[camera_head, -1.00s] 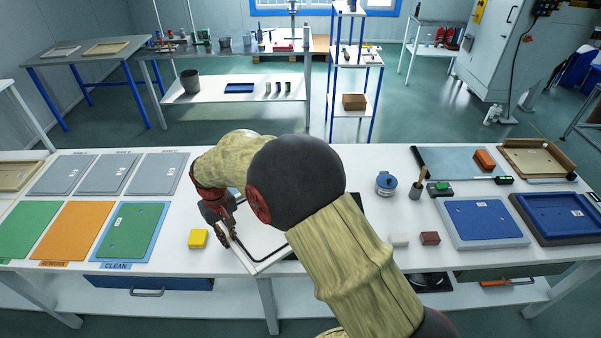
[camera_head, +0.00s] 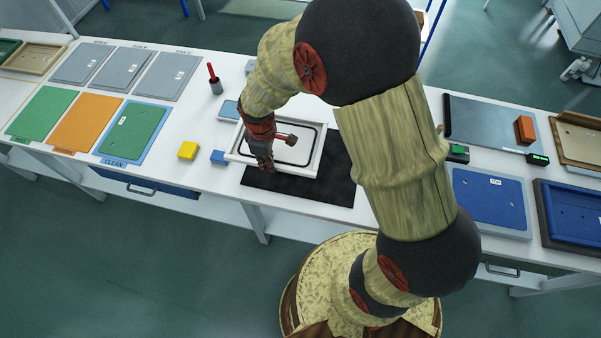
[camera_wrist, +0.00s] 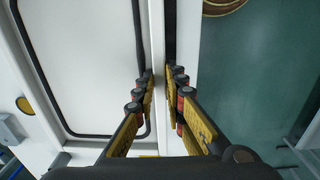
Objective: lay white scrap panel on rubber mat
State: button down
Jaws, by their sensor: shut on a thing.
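The white scrap panel (camera_head: 303,157), a pale tray-like sheet with a black line around its inside, is over the back and left part of the black rubber mat (camera_head: 333,188). Bare mat shows in front of it and to its right. I cannot tell whether the panel touches the mat. My gripper (camera_head: 262,163) is at the panel's front left edge in the head view. In the wrist view, the fingers of my gripper (camera_wrist: 160,88) are shut on the rim of the panel (camera_wrist: 85,60). My arm hides part of the surroundings.
A yellow block (camera_head: 188,150) and a blue block (camera_head: 218,157) stand left of the panel. A cup with a red-handled tool (camera_head: 214,82) stands behind. Green, orange and blue-edged panels lie at left. A blue panel (camera_head: 490,200) lies at right. The bench's front edge is close.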

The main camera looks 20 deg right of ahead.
aim_at(282, 165)
jog(key=d, duration=0.1)
jog(key=s+d+f, duration=0.1)
jog(key=d, duration=0.1)
jog(key=shift+s+d+f, duration=0.15)
jog(key=shift+d+f, duration=0.15)
jog(key=shift+f, duration=0.1)
jog(key=d+f, duration=0.1)
jog(key=f, duration=0.1)
jog(key=s+d+f+b, duration=0.1)
jog(key=d, duration=0.1)
jog(key=s+d+f, duration=0.1)
jog(key=f, duration=0.1)
jog(key=shift+d+f+b, duration=0.25)
jog(key=shift+f+b, duration=0.05)
jog(key=shift+f, duration=0.05)
notch_tip(282, 165, down, 4)
jog(key=shift+d+r+b, duration=0.1)
jog(key=shift+r+b, duration=0.15)
jog(key=shift+b, duration=0.25)
jog(key=shift+r, duration=0.1)
jog(key=c, duration=1.9)
grip_release()
jog(key=shift+o, duration=0.3)
